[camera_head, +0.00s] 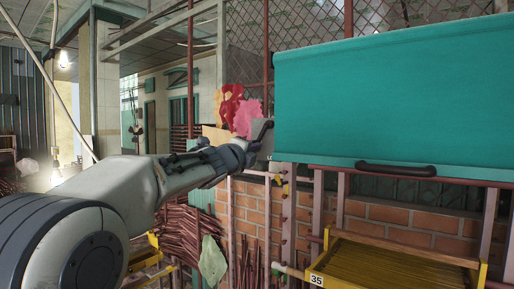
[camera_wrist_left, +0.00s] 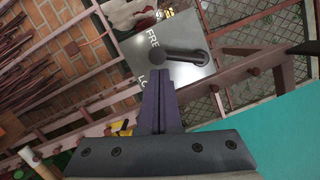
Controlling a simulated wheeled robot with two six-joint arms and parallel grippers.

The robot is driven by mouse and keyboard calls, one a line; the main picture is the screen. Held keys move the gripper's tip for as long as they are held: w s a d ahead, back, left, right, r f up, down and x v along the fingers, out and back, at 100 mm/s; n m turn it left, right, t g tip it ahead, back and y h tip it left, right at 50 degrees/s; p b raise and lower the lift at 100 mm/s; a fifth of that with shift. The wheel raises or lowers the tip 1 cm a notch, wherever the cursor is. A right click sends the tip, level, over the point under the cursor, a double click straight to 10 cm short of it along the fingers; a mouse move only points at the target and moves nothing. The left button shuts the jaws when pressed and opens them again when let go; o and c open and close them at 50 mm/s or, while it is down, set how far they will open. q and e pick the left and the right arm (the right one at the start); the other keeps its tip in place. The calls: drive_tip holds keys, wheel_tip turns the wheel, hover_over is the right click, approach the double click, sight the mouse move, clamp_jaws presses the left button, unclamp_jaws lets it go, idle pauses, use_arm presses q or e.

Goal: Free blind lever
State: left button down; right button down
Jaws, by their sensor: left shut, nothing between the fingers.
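The blind lever (camera_wrist_left: 185,56) is a dark lever with a round knob on a grey plate (camera_wrist_left: 190,22). In the left wrist view the plate carries partly covered white lettering, "FRE" above and "LO" below the knob. The lever (camera_head: 266,129) and plate (camera_head: 262,144) also show in the head view, left of the teal blind (camera_head: 400,95). My left gripper (camera_wrist_left: 160,74) is shut and empty, its fingertips close beside the knob; I cannot tell if they touch. It also shows in the head view (camera_head: 252,148). My right gripper is out of view.
The blind hangs down with a dark handle (camera_head: 395,170) on its lower bar. Below it are a brick wall (camera_head: 390,215), upright posts and a yellow tray (camera_head: 390,268) marked 35. Red and yellow shapes (camera_head: 232,104) stand behind the plate. Stick bundles (camera_head: 187,235) lie lower left.

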use_arm(q)
drive_tip(key=shift+w+a+m+b, duration=0.3)
drive_tip(key=shift+a+m+b, duration=0.1)
drive_tip(key=shift+m+b, duration=0.4)
drive_tip(key=shift+w+a+r+m+t+h+b, duration=0.15)
drive_tip(key=shift+w+a+m+h+b, duration=0.15)
drive_tip(key=shift+m, duration=0.6)
drive_tip(key=shift+w+a+r+m+t+h+b, duration=0.1)
drive_tip(key=shift+a+r+m+h+b, duration=0.25)
drive_tip(key=shift+m, duration=0.55)
drive_tip(key=shift+w+a+m+t+h+b, duration=0.15)
drive_tip(key=shift+a+m+b, duration=0.25)
drive_tip(key=shift+m, duration=0.5)
drive_tip(key=shift+d, duration=0.1)
